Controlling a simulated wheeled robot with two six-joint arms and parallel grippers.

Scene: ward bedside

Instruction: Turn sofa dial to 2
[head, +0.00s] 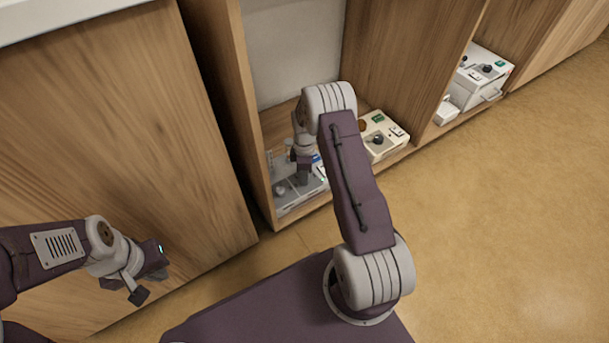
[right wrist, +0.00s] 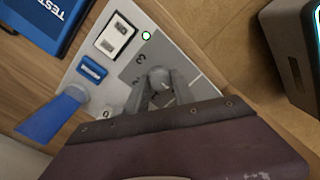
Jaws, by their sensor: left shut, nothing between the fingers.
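A grey dial (right wrist: 160,76) sits on a light control panel (right wrist: 112,83) with a darker grey patch, where the digits 3 and 2 can be read beside it. My right gripper (right wrist: 160,92) points down at the panel, with one finger on each side of the dial and the dial filling the gap. The dial's pointer is hidden. In the head view my right gripper (head: 303,178) is over the panel (head: 300,197) at the front left of the open compartment. My left gripper (head: 140,286) is shut and empty, in front of the wooden cabinet at the left.
A green light (right wrist: 146,35), a white rocker switch (right wrist: 116,35), a small blue part (right wrist: 92,69) and a blue lever (right wrist: 52,114) are near the dial. A blue box (right wrist: 45,20) lies beside the panel. Other dial units stand right (head: 385,139) and farther right (head: 484,75).

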